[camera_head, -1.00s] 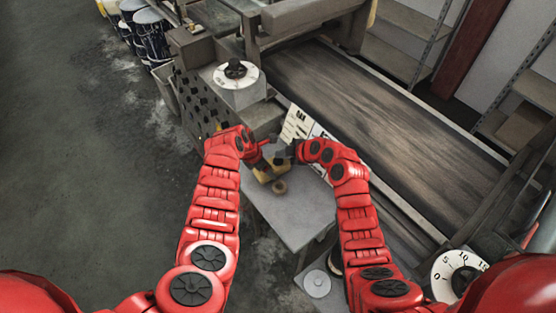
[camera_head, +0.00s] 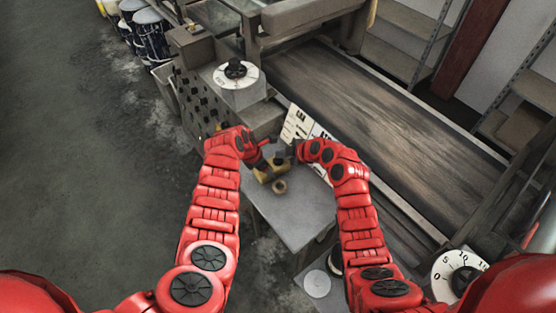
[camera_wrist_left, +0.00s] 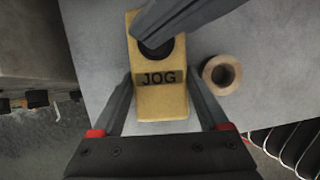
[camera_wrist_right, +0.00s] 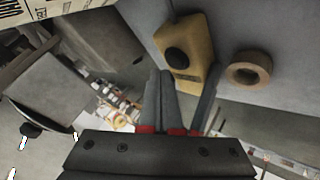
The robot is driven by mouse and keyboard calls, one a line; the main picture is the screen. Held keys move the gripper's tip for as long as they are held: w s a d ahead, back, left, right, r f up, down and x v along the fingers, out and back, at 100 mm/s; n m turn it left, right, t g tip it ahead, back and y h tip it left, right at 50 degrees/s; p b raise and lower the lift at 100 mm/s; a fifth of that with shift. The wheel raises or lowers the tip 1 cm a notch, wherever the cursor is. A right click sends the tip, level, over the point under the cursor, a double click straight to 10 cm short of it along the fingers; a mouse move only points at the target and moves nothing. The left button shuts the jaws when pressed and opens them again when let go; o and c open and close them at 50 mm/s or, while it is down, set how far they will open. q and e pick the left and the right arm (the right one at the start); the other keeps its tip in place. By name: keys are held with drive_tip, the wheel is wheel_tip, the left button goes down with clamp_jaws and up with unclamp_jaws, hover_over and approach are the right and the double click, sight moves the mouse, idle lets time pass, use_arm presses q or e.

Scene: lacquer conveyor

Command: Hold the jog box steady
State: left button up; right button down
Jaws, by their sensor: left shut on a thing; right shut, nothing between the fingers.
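The yellow jog box (camera_head: 264,176) lies on the grey table. In the left wrist view its JOG label and black round button show on the box (camera_wrist_left: 160,95). My left gripper (camera_wrist_left: 163,85) is shut on it, one finger along each side. My right gripper (camera_head: 286,155) is shut and empty close by. In the left wrist view a dark grey bar, likely part of my right gripper, crosses over the box's upper end and partly covers the button. In the right wrist view the box and its button (camera_wrist_right: 178,58) show just beyond the fingers; touching cannot be told.
A tan tape roll (camera_head: 279,187) lies beside the box on the grey table (camera_head: 300,212). The conveyor belt (camera_head: 370,105) runs behind to the right. A white dial (camera_head: 236,78) stands at the back left, another dial (camera_head: 458,272) at the front right. Open floor lies left.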

sight(281, 162)
drive_tip(key=shift+f, duration=0.4)
drive_tip(key=shift+f, duration=0.4)
idle(0.6)
idle(0.4)
drive_tip(key=shift+r, duration=0.8)
drive_tip(key=shift+r, duration=0.1)
drive_tip(key=shift+r, duration=2.4)
